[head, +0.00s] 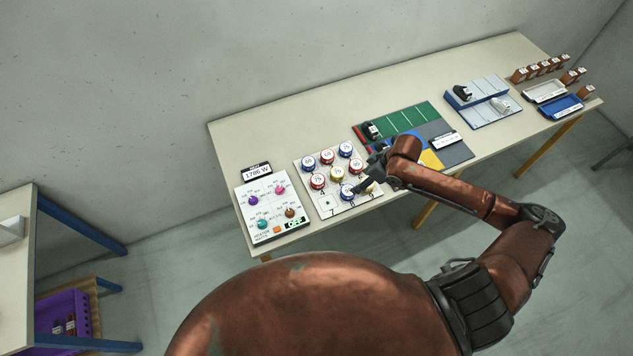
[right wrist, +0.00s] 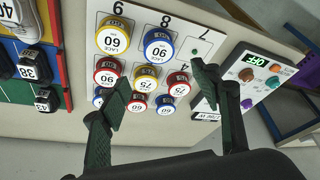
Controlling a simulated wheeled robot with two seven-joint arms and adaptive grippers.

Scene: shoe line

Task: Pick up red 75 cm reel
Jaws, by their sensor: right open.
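The red 75 cm reel (head: 317,181) stands upright on the white numbered board (head: 326,205), at the left of its middle row in the head view. It also shows in the right wrist view (right wrist: 178,83), left of the right fingertip in the picture. My right gripper (head: 371,174) is over the right side of the board, apart from the red 75 reel. In the right wrist view its two fingers (right wrist: 158,92) are spread wide with nothing held between them. My left gripper is not in view.
Blue, red and yellow reels (head: 336,174) stand close around it. The slot marked 7 is empty. A control panel (head: 268,207) with knobs lies left of the board. A coloured mat (head: 405,122) lies to its right, with trays (head: 545,92) farther right.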

